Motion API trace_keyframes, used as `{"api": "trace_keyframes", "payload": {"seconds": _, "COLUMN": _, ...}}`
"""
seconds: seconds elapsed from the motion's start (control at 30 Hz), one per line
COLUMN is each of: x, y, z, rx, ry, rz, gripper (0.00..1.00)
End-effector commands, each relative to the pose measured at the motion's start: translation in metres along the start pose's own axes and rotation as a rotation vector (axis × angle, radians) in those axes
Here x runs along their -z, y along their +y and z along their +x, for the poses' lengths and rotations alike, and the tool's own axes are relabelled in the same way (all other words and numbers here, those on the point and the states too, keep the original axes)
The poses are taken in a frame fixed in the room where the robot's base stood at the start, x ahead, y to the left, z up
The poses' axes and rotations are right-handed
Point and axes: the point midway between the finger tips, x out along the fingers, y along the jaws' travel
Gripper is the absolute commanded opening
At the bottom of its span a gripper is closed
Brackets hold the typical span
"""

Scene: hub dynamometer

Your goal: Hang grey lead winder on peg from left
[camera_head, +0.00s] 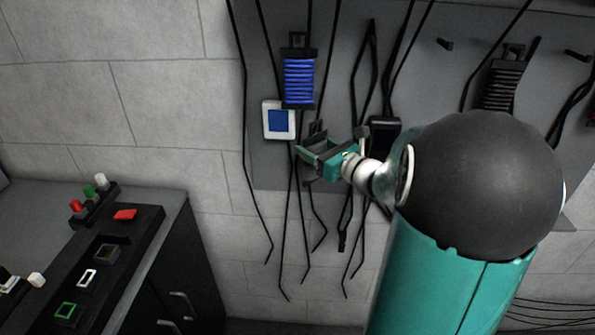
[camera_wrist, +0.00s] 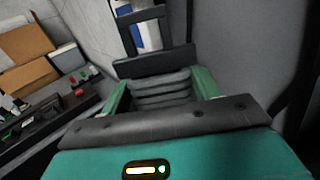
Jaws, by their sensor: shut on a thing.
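My gripper (camera_head: 322,160) is in front of the wall panel (camera_head: 268,165), low on its left part. In the wrist view, its green fingers (camera_wrist: 162,95) are shut on the grey lead winder (camera_wrist: 162,84), one on each side of the ribbed grey winding. The winder's dark end bar and open loop point away from me. In the head view the winder is mostly hidden by my gripper. A bare peg (camera_head: 445,44) sticks out high on the panel, and another peg (camera_head: 577,55) is further right.
A blue winder (camera_head: 299,82) hangs above left of my gripper. A white box with a blue face (camera_head: 279,121) is below it. A dark winder (camera_head: 503,85) hangs at right. Black leads dangle around my gripper. A dark bench (camera_head: 150,235) stands at lower left.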

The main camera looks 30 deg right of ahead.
Motion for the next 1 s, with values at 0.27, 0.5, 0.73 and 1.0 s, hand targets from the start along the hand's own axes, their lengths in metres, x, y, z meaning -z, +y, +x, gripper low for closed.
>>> {"api": "trace_keyframes", "payload": {"seconds": 0.27, "x": -0.085, "y": -0.018, "z": -0.043, "rx": 0.116, "ry": -0.005, "rz": -0.01, "gripper": 0.33}}
{"api": "trace_keyframes", "payload": {"seconds": 0.5, "x": -0.161, "y": -0.021, "z": -0.091, "rx": 0.225, "ry": -0.006, "rz": -0.008, "gripper": 0.33}}
{"api": "trace_keyframes", "payload": {"seconds": 0.73, "x": -0.204, "y": -0.018, "z": -0.124, "rx": 0.297, "ry": -0.007, "rz": -0.002, "gripper": 0.33}}
{"api": "trace_keyframes", "payload": {"seconds": 1.0, "x": -0.209, "y": -0.021, "z": -0.127, "rx": 0.309, "ry": -0.005, "rz": 0.003, "gripper": 0.33}}
